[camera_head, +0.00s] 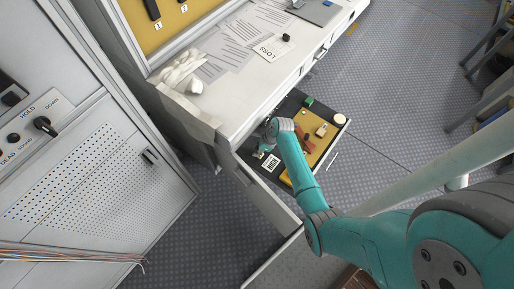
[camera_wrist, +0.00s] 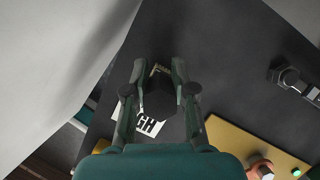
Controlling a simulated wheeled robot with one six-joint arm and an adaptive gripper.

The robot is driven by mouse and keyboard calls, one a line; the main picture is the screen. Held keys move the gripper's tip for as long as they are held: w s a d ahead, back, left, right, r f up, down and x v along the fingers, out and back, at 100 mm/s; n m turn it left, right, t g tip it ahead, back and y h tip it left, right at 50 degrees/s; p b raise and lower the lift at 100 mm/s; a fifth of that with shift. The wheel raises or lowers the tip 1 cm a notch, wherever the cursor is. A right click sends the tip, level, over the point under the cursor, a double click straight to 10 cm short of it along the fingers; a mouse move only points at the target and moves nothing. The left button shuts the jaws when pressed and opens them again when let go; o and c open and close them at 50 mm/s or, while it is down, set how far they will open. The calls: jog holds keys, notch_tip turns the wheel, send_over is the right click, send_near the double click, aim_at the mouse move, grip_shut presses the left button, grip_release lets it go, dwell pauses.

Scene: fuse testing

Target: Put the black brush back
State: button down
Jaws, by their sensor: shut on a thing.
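My gripper (camera_wrist: 160,80) points down into the open drawer, and in the head view it is at the drawer's left end, partly hidden by my arm. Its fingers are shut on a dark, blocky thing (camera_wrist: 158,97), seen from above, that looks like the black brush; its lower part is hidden. A white label (camera_wrist: 147,123) with black letters lies below it on the drawer's dark floor (camera_wrist: 225,60); the label also shows in the head view (camera_head: 271,163). I cannot tell whether the held thing touches the floor.
The drawer holds a yellow insert (camera_head: 313,147), a green piece (camera_head: 308,102), a round cream thing (camera_head: 339,119) and a dark knobbed part (camera_wrist: 290,78). The worktop above carries papers (camera_head: 240,42), a LOSS card (camera_head: 268,53) and white gloves (camera_head: 182,72). The cabinet wall is close by.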

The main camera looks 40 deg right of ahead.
jog(key=c, duration=1)
grip_release()
jog(key=shift+f, duration=0.1)
jog(key=shift+o, duration=0.2)
jog(key=shift+d+r, duration=0.1)
jog(key=shift+r, duration=0.15)
jog(key=s+d, duration=0.2)
jog(key=s, duration=0.1)
jog(key=s+d, duration=0.6)
jog(key=shift+s+r, duration=0.2)
jog(key=shift+r, duration=0.2)
jog(key=shift+d, duration=0.1)
